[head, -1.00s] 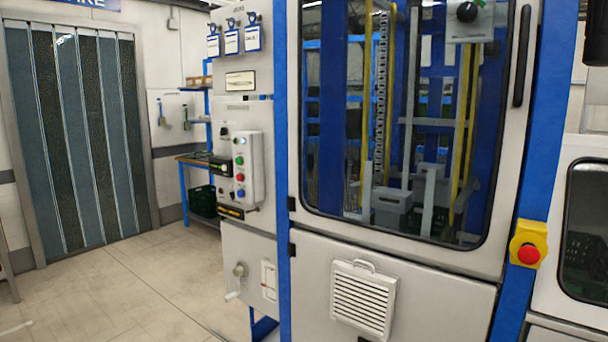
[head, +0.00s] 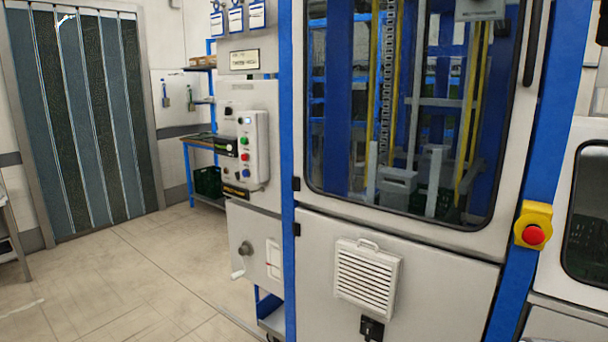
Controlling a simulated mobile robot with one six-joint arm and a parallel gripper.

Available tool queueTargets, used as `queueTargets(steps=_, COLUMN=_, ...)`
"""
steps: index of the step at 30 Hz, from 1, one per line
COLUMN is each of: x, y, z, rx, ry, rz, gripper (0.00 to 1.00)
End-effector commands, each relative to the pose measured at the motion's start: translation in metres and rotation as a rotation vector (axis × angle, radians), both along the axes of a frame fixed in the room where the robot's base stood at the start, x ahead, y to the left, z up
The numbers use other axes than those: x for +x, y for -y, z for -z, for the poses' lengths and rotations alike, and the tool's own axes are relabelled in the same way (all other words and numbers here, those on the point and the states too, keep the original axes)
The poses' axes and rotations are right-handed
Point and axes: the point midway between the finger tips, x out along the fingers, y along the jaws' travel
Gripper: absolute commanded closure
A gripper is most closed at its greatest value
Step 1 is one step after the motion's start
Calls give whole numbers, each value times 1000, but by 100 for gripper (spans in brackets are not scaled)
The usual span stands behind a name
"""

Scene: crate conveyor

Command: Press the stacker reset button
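The control panel (head: 254,150) is a pale box on the left side of the machine cabinet. It carries a vertical row of small buttons: a green button (head: 242,141), a red button (head: 243,157) and a blue button (head: 244,173). Their labels are too small to read, so I cannot tell which is the reset. A small lit display (head: 244,60) sits above the panel; its text is not clearly legible. My gripper is not in view.
A yellow-housed red emergency stop (head: 533,235) is on the blue post at right. The cabinet's glazed door (head: 400,110) is closed, with a vented plate (head: 367,280) below. A crank handle (head: 240,260) sticks out low on the left. Open floor (head: 130,270) lies at left.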

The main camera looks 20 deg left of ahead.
Motion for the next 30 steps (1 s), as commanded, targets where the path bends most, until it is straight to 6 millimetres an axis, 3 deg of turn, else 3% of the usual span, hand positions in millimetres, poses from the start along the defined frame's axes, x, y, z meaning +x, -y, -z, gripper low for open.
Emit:
queueTargets(steps=22, x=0, y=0, z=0, rx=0, ry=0, rz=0, gripper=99)
queueTargets(steps=30, x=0, y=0, z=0, rx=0, ry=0, rz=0, gripper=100)
